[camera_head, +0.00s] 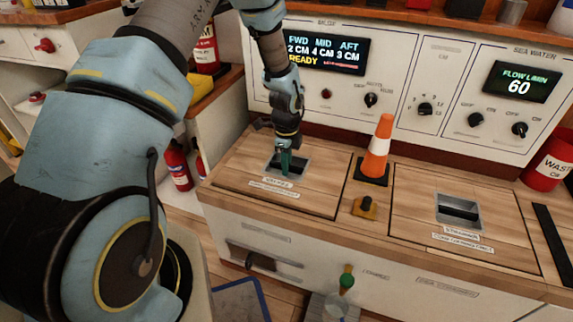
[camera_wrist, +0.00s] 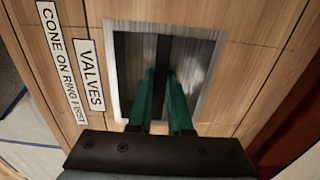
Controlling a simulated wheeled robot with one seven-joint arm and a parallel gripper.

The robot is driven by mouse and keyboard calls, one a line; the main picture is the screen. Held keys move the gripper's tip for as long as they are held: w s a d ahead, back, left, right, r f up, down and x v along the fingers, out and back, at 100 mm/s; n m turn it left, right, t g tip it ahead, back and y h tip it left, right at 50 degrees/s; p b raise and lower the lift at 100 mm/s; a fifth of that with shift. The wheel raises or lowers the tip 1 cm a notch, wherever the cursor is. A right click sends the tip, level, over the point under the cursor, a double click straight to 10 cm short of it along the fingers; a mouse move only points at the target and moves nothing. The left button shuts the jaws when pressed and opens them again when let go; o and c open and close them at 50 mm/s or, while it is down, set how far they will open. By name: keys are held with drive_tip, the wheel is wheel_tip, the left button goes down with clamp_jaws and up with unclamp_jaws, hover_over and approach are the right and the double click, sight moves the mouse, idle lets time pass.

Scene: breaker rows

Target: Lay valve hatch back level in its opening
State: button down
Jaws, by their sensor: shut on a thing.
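The valve hatch (camera_head: 235,165) is a square wooden panel in the left part of the counter top. Its label reads "VALVES, CONE ON RING FIRST" and shows at left in the wrist view (camera_wrist: 92,75). The hatch looks about level in its dark-edged opening; I cannot tell whether it is fully flush. My gripper (camera_head: 286,166) reaches down into the recessed metal handle (camera_head: 303,168). In the wrist view its green fingers (camera_wrist: 165,95) are shut on the dark handle bar (camera_wrist: 162,52). The fingertips are partly hidden in the recess.
An orange-and-white cone (camera_head: 378,150) stands on a black base just right of the hatch. A yellow-and-black fitting (camera_head: 366,208) sits in front of it. A second hatch (camera_head: 420,195) lies further right. The control panel (camera_head: 420,75) rises behind. Drawer handles are on the front.

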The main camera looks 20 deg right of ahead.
drive_tip(key=shift+f, duration=0.2)
drive_tip(key=shift+f, duration=0.25)
drive_tip(key=c, duration=0.8)
unclamp_jaws()
drive_tip(key=shift+o, duration=0.2)
drive_tip(key=shift+f, duration=0.15)
wheel_tip(320, 180, up, 11)
drive_tip(key=shift+p, duration=0.7)
